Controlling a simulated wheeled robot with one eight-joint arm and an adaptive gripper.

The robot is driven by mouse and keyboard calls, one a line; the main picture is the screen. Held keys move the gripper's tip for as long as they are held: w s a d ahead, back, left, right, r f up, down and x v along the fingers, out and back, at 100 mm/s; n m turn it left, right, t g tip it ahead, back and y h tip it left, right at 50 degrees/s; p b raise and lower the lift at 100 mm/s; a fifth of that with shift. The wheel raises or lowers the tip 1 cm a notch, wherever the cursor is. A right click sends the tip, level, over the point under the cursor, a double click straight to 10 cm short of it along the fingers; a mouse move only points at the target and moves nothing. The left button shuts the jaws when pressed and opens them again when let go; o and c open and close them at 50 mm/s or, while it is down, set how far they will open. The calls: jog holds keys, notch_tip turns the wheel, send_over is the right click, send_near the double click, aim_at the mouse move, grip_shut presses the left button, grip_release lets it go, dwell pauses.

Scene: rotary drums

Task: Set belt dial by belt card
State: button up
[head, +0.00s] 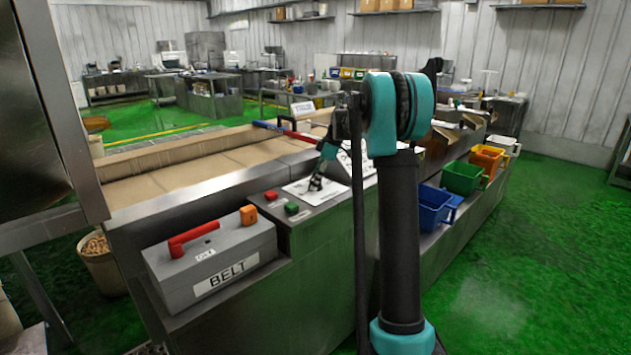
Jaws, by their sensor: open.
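My gripper (316,182) is small in the view, with open fingers pointing down over a white plate (298,188) on the metal control panel. The fingers cover part of the plate. I cannot make out a dial there or tell whether the fingers touch anything. A second white plate (346,160) with dark marks is partly behind my arm. A grey box (212,262) labelled BELT stands at the front left, with a red lever and a small tag on top. A small white sign (303,108) with dark print stands beyond the panel; its print is too small to read.
A red button (270,196) and a green button (292,208) sit left of my gripper. A wide beige belt (205,168) runs behind. Green floor at right is clear.

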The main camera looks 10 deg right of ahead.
jog(key=shift+c, duration=0.3)
jog(key=c, duration=1.1)
